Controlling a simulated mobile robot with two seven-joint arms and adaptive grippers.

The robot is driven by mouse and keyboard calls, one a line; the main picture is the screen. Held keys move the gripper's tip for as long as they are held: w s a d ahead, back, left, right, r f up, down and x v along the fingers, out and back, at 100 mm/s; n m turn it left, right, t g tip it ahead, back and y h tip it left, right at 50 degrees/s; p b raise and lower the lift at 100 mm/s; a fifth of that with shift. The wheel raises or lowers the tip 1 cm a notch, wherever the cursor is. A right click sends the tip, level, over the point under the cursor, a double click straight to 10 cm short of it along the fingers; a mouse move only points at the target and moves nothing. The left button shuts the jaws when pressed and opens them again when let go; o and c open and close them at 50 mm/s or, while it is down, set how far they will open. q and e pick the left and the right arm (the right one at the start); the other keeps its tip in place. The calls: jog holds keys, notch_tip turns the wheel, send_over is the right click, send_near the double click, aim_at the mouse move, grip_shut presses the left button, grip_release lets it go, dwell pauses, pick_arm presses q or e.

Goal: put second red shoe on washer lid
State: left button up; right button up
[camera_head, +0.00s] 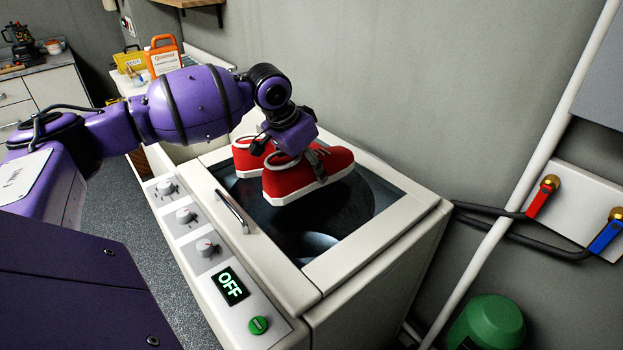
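The washer has a dark glass lid (375,195) in a pale frame with a metal handle at its front edge. Two red shoes with white soles are over the lid. The far red shoe (246,160) is partly hidden behind the near one and my wrist. The near red shoe (290,181) points right. My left gripper (317,160) reaches down from above, with a dark finger against the near shoe's side; it appears shut on this shoe. I cannot tell whether its sole touches the glass. My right gripper is not in view.
The washer's front panel has several knobs, an OFF display (230,286) and a green button (258,325). Red and blue valves (541,197) and a pale pipe are on the right wall. A green container (487,322) stands at lower right. The lid's right part is clear.

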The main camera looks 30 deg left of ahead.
pick_arm(q)
jog(key=shift+w+d+f, duration=0.1)
jog(key=shift+w+f, duration=0.05)
jog(key=shift+f, duration=0.8)
jog(key=shift+w+d+f, duration=0.1)
jog(key=shift+f, duration=0.8)
jog(key=shift+f, duration=0.15)
jog(key=o, duration=1.4)
jog(key=v, duration=1.2)
jog(key=shift+p, duration=0.4)
